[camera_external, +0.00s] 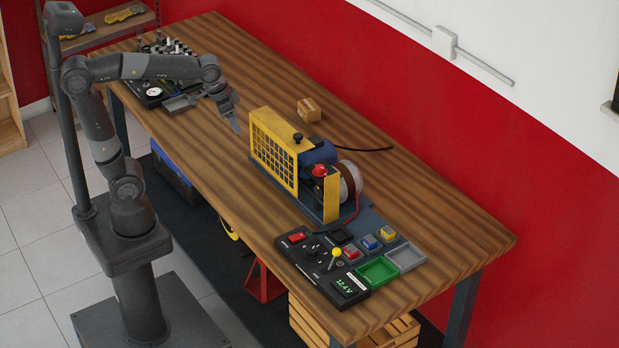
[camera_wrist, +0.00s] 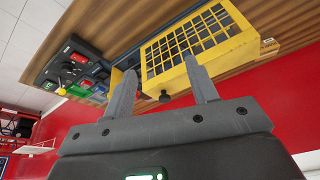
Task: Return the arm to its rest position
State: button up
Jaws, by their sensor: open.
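My arm (camera_external: 150,68) reaches from its base at the left over the far left part of the workbench in the external view. My gripper (camera_external: 236,122) hangs above the bench, just left of the yellow caged engine trainer (camera_external: 272,150), with a gap to it. In the wrist view the two fingers of my gripper (camera_wrist: 162,90) are spread apart with nothing between them. The yellow grille (camera_wrist: 190,45) shows beyond the fingers there.
The wooden workbench (camera_external: 440,215) carries a control panel (camera_external: 325,262) with a green tray (camera_external: 378,271) and a grey tray (camera_external: 406,257) at the near right. A small cardboard box (camera_external: 308,110) lies behind the engine. A gauge panel (camera_external: 153,92) stands below my forearm.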

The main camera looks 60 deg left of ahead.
jog(key=s+a+f+n+t+y, duration=0.1)
jog(key=s+a+f+n+t, duration=0.1)
jog(key=s+a, duration=0.8)
jog(key=shift+s+a+f+n, duration=0.3)
jog(key=shift+a+f+n, duration=0.35)
jog(key=shift+n, duration=0.35)
jog(key=shift+c, duration=0.2)
